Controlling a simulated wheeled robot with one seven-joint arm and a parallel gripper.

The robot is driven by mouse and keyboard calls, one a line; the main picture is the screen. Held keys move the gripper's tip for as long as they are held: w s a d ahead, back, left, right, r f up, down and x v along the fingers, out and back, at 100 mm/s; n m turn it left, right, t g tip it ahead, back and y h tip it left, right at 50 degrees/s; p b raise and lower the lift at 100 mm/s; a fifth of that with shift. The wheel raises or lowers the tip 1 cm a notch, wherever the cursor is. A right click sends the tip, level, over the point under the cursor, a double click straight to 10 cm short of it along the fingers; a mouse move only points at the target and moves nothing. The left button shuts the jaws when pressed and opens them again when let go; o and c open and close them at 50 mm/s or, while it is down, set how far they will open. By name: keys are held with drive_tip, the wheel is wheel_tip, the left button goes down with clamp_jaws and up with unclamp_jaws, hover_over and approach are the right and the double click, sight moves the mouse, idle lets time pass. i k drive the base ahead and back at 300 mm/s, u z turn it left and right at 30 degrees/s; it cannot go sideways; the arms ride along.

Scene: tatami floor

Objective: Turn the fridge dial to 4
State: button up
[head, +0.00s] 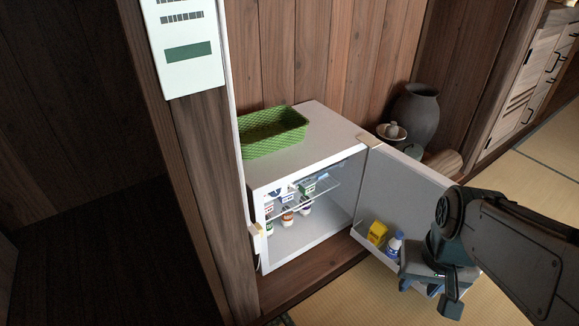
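A small white fridge (325,128) stands on a wooden ledge against the plank wall. Its door (398,190) is swung open to the right, showing the inside. I cannot make out the dial or any numbers on it; a small dark patch near the upper right inside is too small to read. My gripper (428,296) is at the lower right, in front of the open door's lower part and apart from the fridge's interior. Its two fingers point down and look spread, with nothing seen between them. My arm hides the door's lower right part.
Several cups and small packs stand on the glass shelf (318,190) and below it. The door bin holds a yellow carton (377,232) and a white-and-blue bottle (394,246). A green basket (273,132) sits on top. A post (205,165) stands close left.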

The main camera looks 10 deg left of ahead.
sight(273, 194)
drive_tip(key=u, duration=0.45)
drive_tip(key=i, duration=0.5)
drive_tip(key=z, duration=0.85)
drive_tip(key=k, duration=1.05)
drive_tip(key=u, duration=1.25)
drive_tip(key=i, duration=0.55)
